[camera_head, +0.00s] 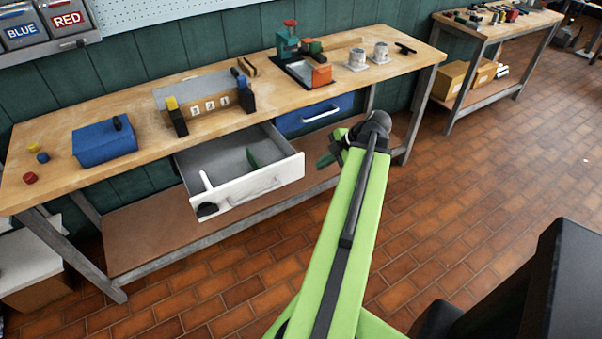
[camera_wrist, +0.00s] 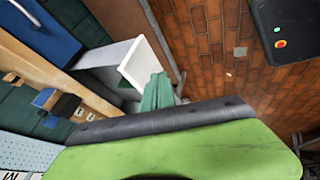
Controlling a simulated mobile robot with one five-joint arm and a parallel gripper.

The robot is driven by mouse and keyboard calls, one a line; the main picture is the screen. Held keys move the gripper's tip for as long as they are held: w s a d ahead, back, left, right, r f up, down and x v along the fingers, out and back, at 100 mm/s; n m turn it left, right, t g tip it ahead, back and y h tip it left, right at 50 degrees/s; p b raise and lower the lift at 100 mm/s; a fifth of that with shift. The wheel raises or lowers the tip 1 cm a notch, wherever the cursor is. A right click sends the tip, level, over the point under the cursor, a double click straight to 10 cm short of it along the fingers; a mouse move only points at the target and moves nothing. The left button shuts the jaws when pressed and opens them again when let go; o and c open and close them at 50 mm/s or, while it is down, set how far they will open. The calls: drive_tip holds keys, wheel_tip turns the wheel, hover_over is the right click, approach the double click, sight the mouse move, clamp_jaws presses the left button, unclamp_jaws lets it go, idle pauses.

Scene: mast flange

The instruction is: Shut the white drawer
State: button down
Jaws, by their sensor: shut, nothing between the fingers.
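The white drawer (camera_head: 278,177) hangs pulled out under the wooden workbench. It has a grey inside and a handle on its front. A white-handled thing with a dark end (camera_head: 206,183) and a small green piece (camera_head: 253,158) show at it. My gripper (camera_head: 325,160) is shut and empty, just right of the drawer's front right corner in the head view. In the wrist view the green fingers (camera_wrist: 157,92) are together beside the white drawer front (camera_wrist: 147,58); I cannot tell whether they touch it.
A blue drawer (camera_head: 313,114) beside it is closed. On the workbench (camera_head: 140,103) stand a blue box (camera_head: 104,144), a panel with blocks, a green-and-red device and two cups (camera_head: 358,57). A lower shelf (camera_head: 140,235) runs underneath. The brick floor in front is clear.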

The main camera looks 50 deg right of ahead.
drive_tip(key=s, duration=0.1)
drive_tip(key=b, duration=0.8)
approach(295, 173)
drive_tip(key=x, duration=0.5)
drive_tip(key=shift+s+a+f, duration=0.1)
drive_tip(key=shift+s, duration=0.1)
drive_tip(key=shift+w, duration=0.25)
